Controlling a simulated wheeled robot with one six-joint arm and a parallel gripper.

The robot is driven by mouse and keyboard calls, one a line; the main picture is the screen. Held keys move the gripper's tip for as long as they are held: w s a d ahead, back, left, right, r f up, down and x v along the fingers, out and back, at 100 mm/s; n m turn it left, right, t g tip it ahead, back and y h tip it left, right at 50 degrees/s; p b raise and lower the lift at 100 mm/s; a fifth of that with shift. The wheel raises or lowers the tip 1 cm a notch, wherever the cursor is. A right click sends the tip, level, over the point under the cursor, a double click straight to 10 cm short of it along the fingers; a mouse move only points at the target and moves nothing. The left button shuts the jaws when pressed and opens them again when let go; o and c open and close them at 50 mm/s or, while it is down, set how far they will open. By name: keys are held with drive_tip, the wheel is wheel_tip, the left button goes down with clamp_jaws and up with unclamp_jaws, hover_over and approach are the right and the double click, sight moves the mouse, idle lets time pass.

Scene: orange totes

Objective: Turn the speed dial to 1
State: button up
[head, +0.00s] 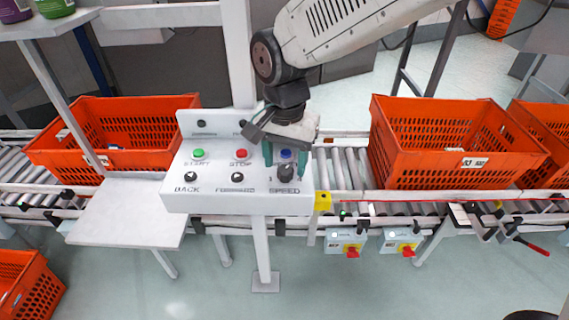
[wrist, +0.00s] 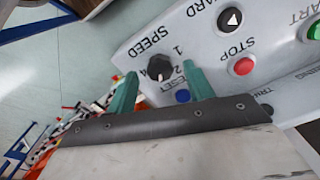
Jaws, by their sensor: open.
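The speed dial (wrist: 159,67) is a round black knob with a light pointer line, next to the word SPEED and small numerals on the white control panel (head: 240,202). In the head view the dial (head: 286,173) sits at the panel's lower right. My gripper (wrist: 155,85) is open, its two green fingers on either side of the dial, with the fingertips close to it. I cannot tell whether they touch it. In the head view my gripper (head: 285,158) is above the panel's right end and partly hides the blue reset button (head: 286,154). The exact dial setting is hard to read.
A red stop button (head: 242,154), a green start button (head: 198,153) and other black knobs share the panel. Orange totes (head: 440,150) stand on the roller conveyor (head: 345,170) behind. A white shelf (head: 130,210) is at the left.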

drive_tip(key=shift+f, duration=0.75)
drive_tip(key=c, duration=1)
drive_tip(key=shift+o, duration=0.2)
